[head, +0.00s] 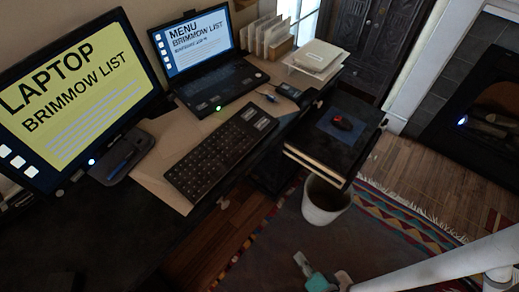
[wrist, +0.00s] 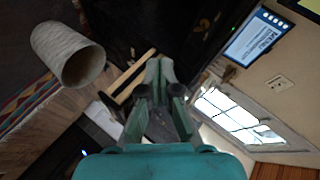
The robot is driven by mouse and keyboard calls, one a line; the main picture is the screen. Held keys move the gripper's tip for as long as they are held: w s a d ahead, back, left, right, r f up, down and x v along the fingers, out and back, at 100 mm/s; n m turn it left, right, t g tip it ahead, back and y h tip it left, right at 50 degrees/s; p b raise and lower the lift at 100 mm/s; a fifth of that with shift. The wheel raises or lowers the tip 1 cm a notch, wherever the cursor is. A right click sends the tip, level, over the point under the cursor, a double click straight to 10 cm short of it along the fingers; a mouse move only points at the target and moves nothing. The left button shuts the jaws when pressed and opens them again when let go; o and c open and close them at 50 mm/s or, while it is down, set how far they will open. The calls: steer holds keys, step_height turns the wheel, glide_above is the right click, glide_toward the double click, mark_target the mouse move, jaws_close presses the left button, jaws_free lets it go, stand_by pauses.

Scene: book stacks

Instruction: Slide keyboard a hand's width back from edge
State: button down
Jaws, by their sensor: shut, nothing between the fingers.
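In the head view a black keyboard (head: 220,152) lies diagonally on a tan sheet (head: 150,172) on the dark desk. Its long front side runs close along the desk's front edge (head: 262,143); I cannot tell whether it overhangs. My gripper (head: 301,260), teal and grey, is low at the bottom of the head view, over the floor and rug, well apart from the keyboard. In the wrist view my gripper (wrist: 160,68) is shut and empty. I cannot make out the keyboard in the wrist view.
A monitor (head: 70,100) and an open laptop (head: 205,60) stand behind the keyboard.

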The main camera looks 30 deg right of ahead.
steer(key=w+f+m+y, duration=0.1)
steer(key=w+f+m, duration=0.3)
steer(key=w+m, duration=0.1)
steer(key=m+t+y, duration=0.5)
steer(key=m+y, duration=0.2)
steer(key=m, duration=0.6)
glide_toward(252, 144)
steer(key=x, duration=0.6)
steer(key=x, duration=0.4)
steer(key=shift+w+a, duration=0.15)
steer(key=shift+w, duration=0.2)
steer(key=shift+s, duration=0.1)
